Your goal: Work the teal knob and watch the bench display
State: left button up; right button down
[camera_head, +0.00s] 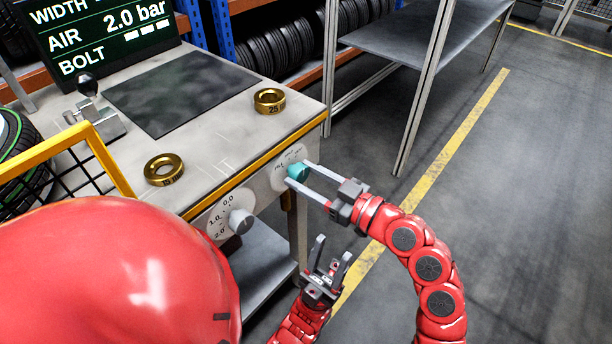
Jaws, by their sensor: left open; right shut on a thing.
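The teal knob (298,172) sits on the bench's front panel, near its right corner, beside a small printed label. My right gripper (297,176) reaches in from the right and is shut on the teal knob, with one finger on each side. The bench display (108,35) at the upper left shows the lines WIDTH, AIR and BOLT. AIR reads 2.0 bar; BOLT shows dashes, and the WIDTH value is cut off. My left gripper (333,249) is open and empty, pointing up in front of the bench, below the right one.
A grey knob (240,221) with a numbered dial is lower left on the panel. Two brass rings, one left (164,169) and one right (269,101), lie on the bench top beside a dark mat (180,90). A metal table (410,40) stands behind. Floor to the right is clear.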

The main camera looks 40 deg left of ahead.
jog(key=shift+m, duration=0.7)
jog(key=m+p, duration=0.2)
jog(key=m, duration=0.1)
jog(key=shift+r, duration=0.1)
jog(key=shift+m+y+p, duration=0.3)
jog(key=shift+m+p, duration=0.6)
jog(key=shift+m, duration=1)
jog(key=shift+f, duration=0.2)
jog(key=shift+c, duration=1.3)
grip_release()
jog(key=d, duration=1.7)
jog(key=shift+s+d+f, duration=0.2)
jog(key=shift+s+f, duration=0.15)
jog(key=shift+f, duration=0.05)
